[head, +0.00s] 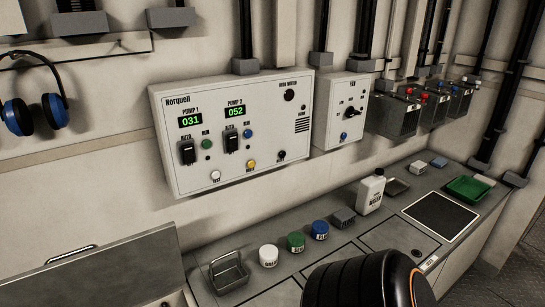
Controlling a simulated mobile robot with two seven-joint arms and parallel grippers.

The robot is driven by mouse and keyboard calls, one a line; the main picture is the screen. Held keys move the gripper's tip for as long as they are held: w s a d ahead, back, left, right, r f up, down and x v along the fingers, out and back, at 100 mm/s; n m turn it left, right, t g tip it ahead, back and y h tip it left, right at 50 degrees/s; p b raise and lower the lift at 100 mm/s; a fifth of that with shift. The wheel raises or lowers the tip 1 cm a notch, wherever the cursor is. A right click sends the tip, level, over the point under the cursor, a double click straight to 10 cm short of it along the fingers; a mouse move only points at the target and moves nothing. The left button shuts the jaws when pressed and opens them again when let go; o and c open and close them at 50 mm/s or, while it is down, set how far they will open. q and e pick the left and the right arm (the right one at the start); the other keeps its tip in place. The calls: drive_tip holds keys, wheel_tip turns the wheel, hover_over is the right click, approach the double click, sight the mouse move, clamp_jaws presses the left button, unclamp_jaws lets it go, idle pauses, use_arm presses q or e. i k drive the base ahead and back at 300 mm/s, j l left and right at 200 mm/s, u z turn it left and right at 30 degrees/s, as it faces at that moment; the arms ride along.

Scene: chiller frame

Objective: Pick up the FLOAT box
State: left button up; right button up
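A black rounded link of my arm with an orange ring fills the bottom middle, in front of the counter. Neither of my grippers shows.
A grey ribbed block (344,218) and a white bottle (370,192) stand to the right. A green tray (468,189) is farther right. The pump panel (237,130) hangs on the wall behind.

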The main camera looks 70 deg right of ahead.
sight(342, 218)
drive_tip(key=k+j, duration=0.15)
drive_tip(key=k, duration=0.15)
drive_tip(key=k+j, duration=0.2)
drive_tip(key=k+z, duration=0.15)
drive_tip(key=z, duration=2)
drive_tip(key=u, duration=0.4)
drive_tip(key=l+u, duration=0.15)
drive_tip(key=u, duration=0.25)
drive_tip(key=l+u, duration=0.1)
drive_tip(key=u, duration=0.35)
drive_tip(key=l+u, duration=0.65)
drive_tip(key=l, duration=0.2)
drive_tip(key=k+l+u, duration=0.1)
drive_tip(key=l, duration=0.2)
drive_tip(key=k+l+u, duration=0.15)
drive_tip(key=l, duration=0.15)
drive_tip(key=k+l+u, duration=0.1)
drive_tip(key=l, duration=0.2)
